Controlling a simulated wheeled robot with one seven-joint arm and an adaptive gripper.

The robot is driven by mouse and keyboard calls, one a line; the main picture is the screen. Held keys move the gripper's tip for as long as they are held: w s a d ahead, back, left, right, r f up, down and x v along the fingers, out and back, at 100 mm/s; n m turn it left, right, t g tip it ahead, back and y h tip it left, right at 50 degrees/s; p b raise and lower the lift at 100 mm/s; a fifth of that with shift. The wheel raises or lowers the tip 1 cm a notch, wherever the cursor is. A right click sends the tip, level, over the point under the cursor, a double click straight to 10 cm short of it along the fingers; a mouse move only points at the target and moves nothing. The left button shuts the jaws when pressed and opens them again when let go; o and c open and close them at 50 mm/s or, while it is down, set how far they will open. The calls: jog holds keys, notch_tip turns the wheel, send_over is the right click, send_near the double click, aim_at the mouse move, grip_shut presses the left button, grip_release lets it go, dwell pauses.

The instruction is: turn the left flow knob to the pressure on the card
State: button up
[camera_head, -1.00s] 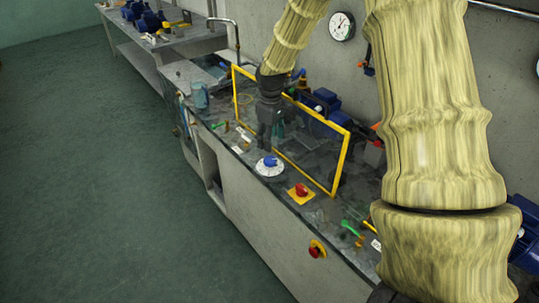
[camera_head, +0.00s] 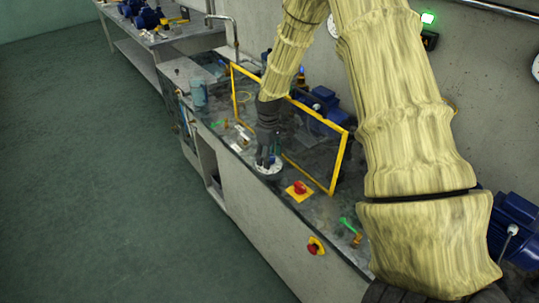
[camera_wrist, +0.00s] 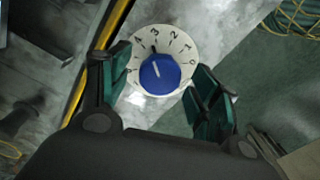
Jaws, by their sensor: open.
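The blue flow knob (camera_wrist: 160,74) sits on a round white dial (camera_wrist: 186,47) with black numbers. Its white pointer line leans up and slightly left, towards the 3 to 4 side of the scale. My gripper (camera_wrist: 162,84) is open, with one green-padded finger left of the knob and the other right of it, both apart from it. In the head view my gripper (camera_head: 267,158) is down at the dial (camera_head: 270,175) and hides most of the knob. Small white cards (camera_head: 237,146) lie on the bench to the left, too small to read.
A yellow-framed clear panel (camera_head: 341,165) stands just behind the dial. A red knob on a yellow plate (camera_head: 299,189) and a green-handled lever (camera_head: 348,225) are to the right. A red button (camera_head: 315,246) is on the bench front. My arm partly covers a wall gauge.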

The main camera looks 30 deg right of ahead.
jog(key=c, duration=1)
jog(key=shift+m, duration=0.8)
jog(key=shift+c, duration=0.2)
jog(key=o, duration=1)
jog(key=shift+o, duration=0.2)
notch_tip(320, 180, up, 12)
